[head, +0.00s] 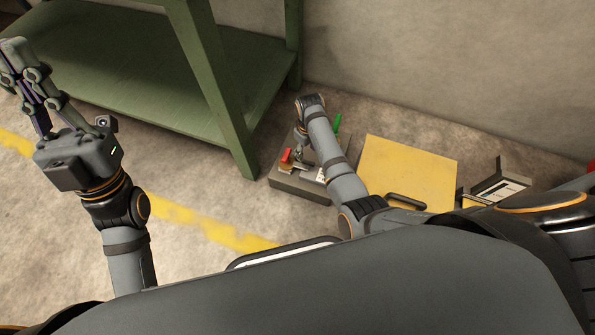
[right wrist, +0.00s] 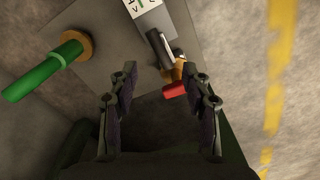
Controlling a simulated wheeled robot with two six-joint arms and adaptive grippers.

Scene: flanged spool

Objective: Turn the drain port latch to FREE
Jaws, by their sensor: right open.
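A grey block (head: 292,184) on the floor carries a red-tipped lever (head: 286,157) and a green handle (head: 337,122). In the right wrist view the red-tipped lever (right wrist: 174,90) has an orange pivot beside a dark grey bar; the green handle (right wrist: 45,70) sits in an orange collar at left. A white label (right wrist: 144,4) is cut off at the top, its words unreadable. My right gripper (right wrist: 160,85) is open and empty, pointing at the block, with the red tip nearer its right finger. My left gripper (head: 30,85) is raised, away from the block; its jaw gap is unclear.
A green metal table (head: 150,80) stands behind, its leg close to the block's left. A yellow panel (head: 405,165) with a dark handle lies right of the block, and an open case (head: 500,180) farther right. A yellow floor line (head: 215,232) crosses the concrete at left.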

